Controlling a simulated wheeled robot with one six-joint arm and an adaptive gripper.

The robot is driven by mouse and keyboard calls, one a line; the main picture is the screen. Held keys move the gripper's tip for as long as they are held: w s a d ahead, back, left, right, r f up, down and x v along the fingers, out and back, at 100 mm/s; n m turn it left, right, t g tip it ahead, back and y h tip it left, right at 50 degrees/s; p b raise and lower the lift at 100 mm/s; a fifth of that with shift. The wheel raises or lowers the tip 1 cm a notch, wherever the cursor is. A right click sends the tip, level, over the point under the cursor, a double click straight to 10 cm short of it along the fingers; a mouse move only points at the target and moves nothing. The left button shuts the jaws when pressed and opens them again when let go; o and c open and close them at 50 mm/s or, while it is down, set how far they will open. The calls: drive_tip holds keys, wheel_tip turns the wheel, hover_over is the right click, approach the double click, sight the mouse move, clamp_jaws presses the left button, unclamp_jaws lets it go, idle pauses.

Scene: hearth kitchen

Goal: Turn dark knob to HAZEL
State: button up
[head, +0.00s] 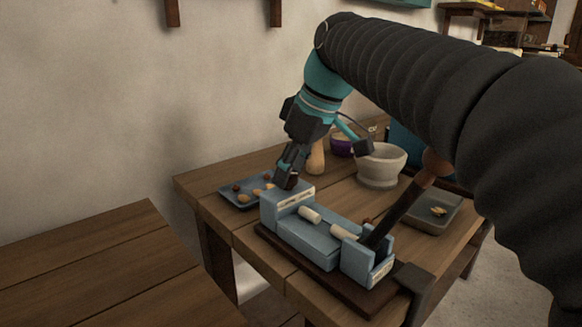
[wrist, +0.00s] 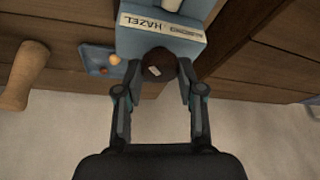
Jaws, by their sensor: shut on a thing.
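A blue device (head: 308,243) stands on a dark board on the wooden table, with pale rollers on top. Its near end fills the top of the wrist view (wrist: 200,50). The dark knob (wrist: 160,60) is round and sits at that end, with a pale mark on its face at lower left. My gripper (wrist: 160,76) has its two fingers on either side of the knob, shut on it. In the head view my gripper (head: 286,182) reaches down to the device's left end and covers most of the knob. A pale label (wrist: 163,27) reads HAZEL, upside down, with smaller unclear lettering beside it.
A blue tray (head: 229,192) of nuts lies beside the device. A stone mortar (head: 380,168), a wooden pestle-like piece (head: 316,158) and a purple bowl (head: 342,147) stand behind. A dark lever with a wooden knob (head: 437,162) rises at the device's right end. A grey tray (head: 450,222) lies right.

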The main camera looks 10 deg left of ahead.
drive_tip(key=shift+n, duration=0.6)
drive_tip(key=o, duration=1.1)
drive_tip(key=shift+v, duration=5.95)
drive_tip(key=shift+w+d, duration=0.1)
drive_tip(key=shift+w, duration=0.05)
